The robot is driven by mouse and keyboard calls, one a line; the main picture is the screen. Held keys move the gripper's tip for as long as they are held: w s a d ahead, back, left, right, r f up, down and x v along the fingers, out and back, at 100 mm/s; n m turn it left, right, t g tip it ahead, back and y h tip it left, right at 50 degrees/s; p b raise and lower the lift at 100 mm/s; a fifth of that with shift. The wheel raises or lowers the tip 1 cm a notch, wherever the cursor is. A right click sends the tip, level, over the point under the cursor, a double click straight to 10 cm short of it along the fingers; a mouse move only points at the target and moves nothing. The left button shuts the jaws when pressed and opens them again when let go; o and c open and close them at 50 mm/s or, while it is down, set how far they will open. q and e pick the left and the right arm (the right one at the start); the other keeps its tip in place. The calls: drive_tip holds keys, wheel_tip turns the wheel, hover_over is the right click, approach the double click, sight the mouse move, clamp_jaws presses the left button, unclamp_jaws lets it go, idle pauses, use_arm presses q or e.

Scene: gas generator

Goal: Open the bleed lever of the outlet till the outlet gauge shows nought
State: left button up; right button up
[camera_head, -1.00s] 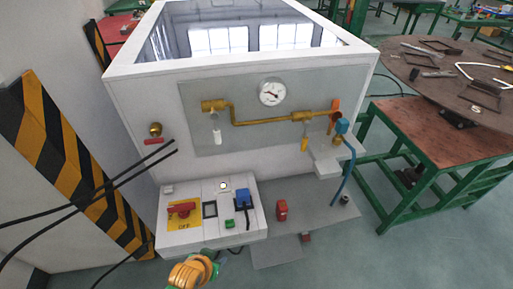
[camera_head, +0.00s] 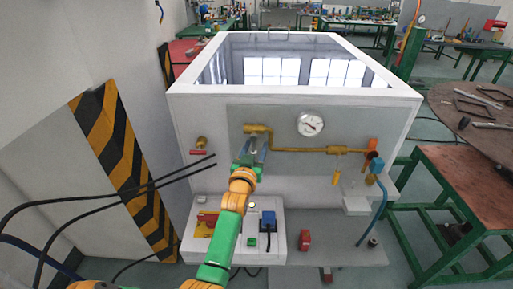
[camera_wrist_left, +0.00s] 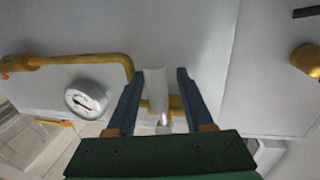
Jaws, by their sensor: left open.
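The round white gauge (camera_head: 311,124) sits on the grey panel above the brass pipe (camera_head: 300,150). It also shows in the left wrist view (camera_wrist_left: 86,98); its needle is off to one side, but the figures are too small to read. The white bleed lever (camera_wrist_left: 155,84) hangs from a brass fitting at the left end of the pipe. My left gripper (camera_head: 251,146) is in front of this fitting and mostly hides the lever in the head view. In the left wrist view the fingers (camera_wrist_left: 157,98) are open, one on each side of the lever. My right gripper is not in view.
A red-handled valve (camera_head: 200,147) is left of the panel. An orange handle (camera_head: 373,145) and a blue hose (camera_head: 381,215) are on the right. A switch box with a blue plug (camera_head: 268,222) stands below my arm. Black cables (camera_head: 150,184) cross at the left.

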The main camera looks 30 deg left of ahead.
use_arm(q)
drive_tip(key=shift+w, duration=0.15)
drive_tip(key=shift+r, duration=0.1)
clamp_jaws()
idle(1.3)
